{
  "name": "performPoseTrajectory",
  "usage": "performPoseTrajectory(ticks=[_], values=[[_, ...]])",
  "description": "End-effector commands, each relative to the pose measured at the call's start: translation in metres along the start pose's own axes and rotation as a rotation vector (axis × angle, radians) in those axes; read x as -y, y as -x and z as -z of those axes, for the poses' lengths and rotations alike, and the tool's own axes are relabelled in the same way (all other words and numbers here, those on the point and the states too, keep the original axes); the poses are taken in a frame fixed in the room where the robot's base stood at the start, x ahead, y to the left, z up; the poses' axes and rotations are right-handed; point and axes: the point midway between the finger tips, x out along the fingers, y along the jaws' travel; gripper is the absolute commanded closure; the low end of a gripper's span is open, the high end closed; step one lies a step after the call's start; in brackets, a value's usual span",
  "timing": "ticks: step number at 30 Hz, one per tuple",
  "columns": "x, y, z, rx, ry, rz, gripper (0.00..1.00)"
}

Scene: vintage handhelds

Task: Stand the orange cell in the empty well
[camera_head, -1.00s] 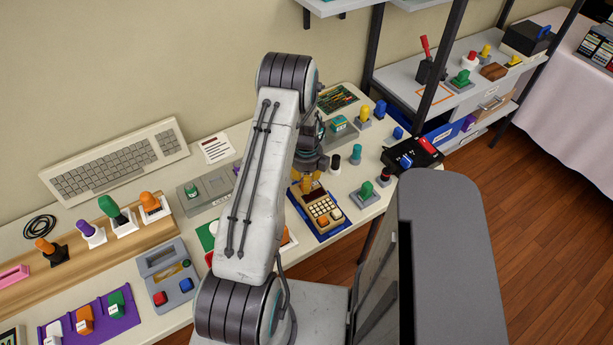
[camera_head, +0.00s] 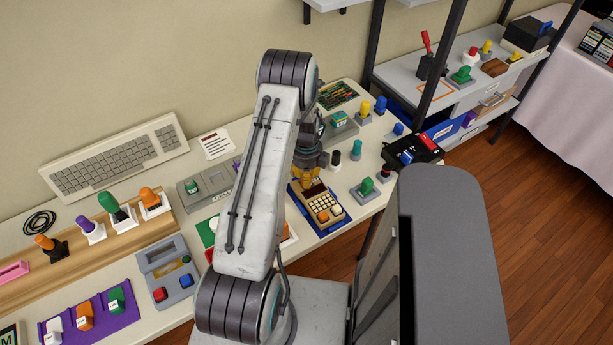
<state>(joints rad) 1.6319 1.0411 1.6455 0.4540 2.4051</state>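My gripper (camera_head: 308,177) is over the back end of a tan keypad handheld (camera_head: 312,212) on a blue base. Amber parts show at its tip, around the handheld's dark display. I cannot tell whether they are fingers or something held, nor how far apart they are. Two short round orange pieces (camera_head: 323,216) sit at the front of the handheld, below its keys. I cannot tell which orange thing is the cell. No empty well can be made out clearly; my arm hides part of the table to the left of the handheld.
Black and teal pegs (camera_head: 356,150) stand right of the gripper, with a green-knobbed block (camera_head: 367,187) in front of them. A black box with red and blue parts (camera_head: 412,151) is at the right edge. A grey console (camera_head: 166,275) and a purple rack (camera_head: 92,318) lie left.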

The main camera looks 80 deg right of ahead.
Motion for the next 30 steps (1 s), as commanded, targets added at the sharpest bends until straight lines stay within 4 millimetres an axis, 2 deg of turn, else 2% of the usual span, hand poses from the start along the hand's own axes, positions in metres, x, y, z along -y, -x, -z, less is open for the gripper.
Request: performPoseTrajectory(ticks=[2, 9, 19, 30], values=[[0.0, -0.001, 0.001, -0.001, 0.0, -0.001, 0.79], [0.0, -0.001, 0.001, -0.001, 0.0, -0.001, 1.0], [-0.001, 0.001, 0.001, -0.002, 0.0, -0.002, 1.0], [0.0, 0.02, 0.0, 0.0, 0.0, 0.0, 1.0]])
